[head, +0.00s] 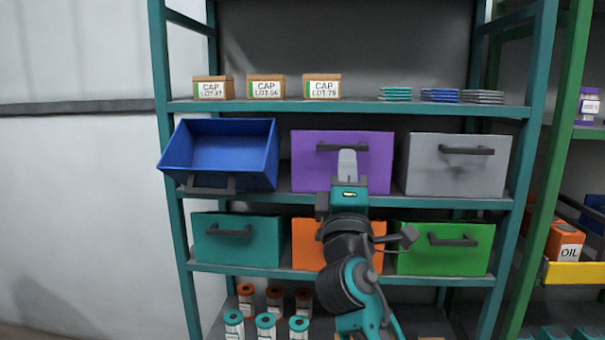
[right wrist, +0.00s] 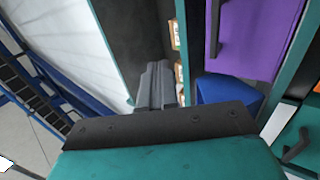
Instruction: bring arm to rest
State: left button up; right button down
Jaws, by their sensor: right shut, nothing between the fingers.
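My right gripper (head: 347,163) is raised in front of the shelf in the head view, with its arm coming up from the bottom. Its fingers overlap the front of the purple bin (head: 302,165) in the picture. In the right wrist view the gripper's fingers (right wrist: 157,82) are together with nothing between them. My left gripper is not in view.
A teal shelf rack (head: 455,108) fills the middle. The blue bin (head: 225,152) is tilted open at left. Grey (head: 430,172), teal (head: 215,250), orange (head: 303,258) and green (head: 465,264) bins sit in rows. Boxes (head: 266,88) stand on top. A plain wall (head: 80,190) is left.

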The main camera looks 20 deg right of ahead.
jog(key=s+a+f+m+g+y, duration=0.15)
jog(key=f+y, duration=0.25)
jog(key=f, duration=0.6)
jog(key=a+f+g+y, duration=0.2)
jog(key=a+f+y, duration=0.1)
jog(key=f, duration=0.7)
jog(key=s+a+f+g+y, duration=0.15)
jog(key=f+y, duration=0.25)
jog(key=f, duration=0.6)
jog(key=s+a+f+m+g+y, duration=0.2)
jog(key=s+a+f+m, duration=0.1)
jog(key=s+f, duration=0.5)
jog(key=s+a+f+m+g+y, duration=0.2)
jog(key=s+a+f+m+g, duration=0.1)
jog(key=s+f, duration=0.5)
notch_tip(320, 180, down, 4)
jog(key=shift+s+a+r+m, duration=0.15)
jog(key=shift+s+r+m, duration=0.15)
jog(key=shift+m, duration=0.55)
